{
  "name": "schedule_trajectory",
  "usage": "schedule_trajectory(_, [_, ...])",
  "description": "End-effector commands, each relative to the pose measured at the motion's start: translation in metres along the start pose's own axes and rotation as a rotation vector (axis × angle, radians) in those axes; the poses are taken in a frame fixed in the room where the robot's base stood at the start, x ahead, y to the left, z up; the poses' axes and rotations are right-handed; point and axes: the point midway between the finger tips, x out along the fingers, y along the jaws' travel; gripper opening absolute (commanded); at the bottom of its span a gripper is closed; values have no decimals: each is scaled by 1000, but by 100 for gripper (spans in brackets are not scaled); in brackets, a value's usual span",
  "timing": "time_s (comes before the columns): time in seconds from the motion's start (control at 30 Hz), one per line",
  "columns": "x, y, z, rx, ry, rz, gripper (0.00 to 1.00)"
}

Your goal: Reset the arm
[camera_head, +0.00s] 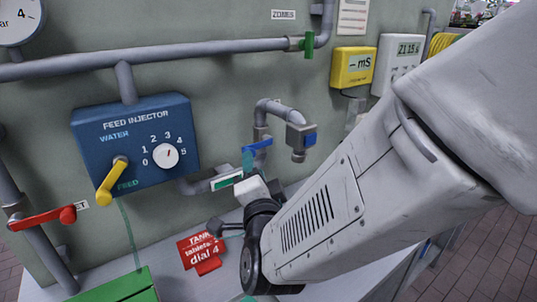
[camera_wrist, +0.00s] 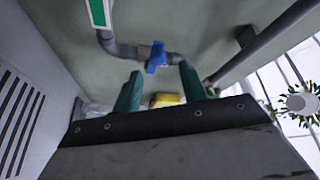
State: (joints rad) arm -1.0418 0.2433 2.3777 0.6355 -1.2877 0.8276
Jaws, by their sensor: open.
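My arm (camera_head: 325,220) reaches from the right side of the head view down to the bench, in front of the wall. My gripper (camera_wrist: 161,72) shows in the wrist view as two teal fingers spread apart, with nothing clearly held between them. A blue valve handle (camera_wrist: 156,57) on a grey pipe appears just beyond the fingertips; I cannot tell the exact gap. The head view shows a blue handle (camera_head: 257,146) beside the bent pipe, above my wrist. My gripper is largely hidden there by the wrist. A yellow object (camera_wrist: 167,100) shows low between the fingers.
The blue feed injector box (camera_head: 135,140) with a yellow lever (camera_head: 112,181) is on the wall at left. A red lever (camera_head: 42,219) is lower left. A red sign (camera_head: 200,250) and green box (camera_head: 116,287) are on the bench (camera_head: 165,272).

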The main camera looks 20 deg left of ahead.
Motion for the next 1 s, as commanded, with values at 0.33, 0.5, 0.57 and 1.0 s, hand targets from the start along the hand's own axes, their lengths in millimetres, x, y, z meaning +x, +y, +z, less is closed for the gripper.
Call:
schedule_trajectory(0.33, [-12, 0, 0, 0, 1, 0, 42])
schedule_trajectory(0.5, [-12, 2, 2, -23, -11, 12, 42])
schedule_trajectory(0.57, [-12, 10, 10, -50, -49, 46, 42])
schedule_trajectory(1.0, [-91, 95, 49, -482, -838, 476, 42])
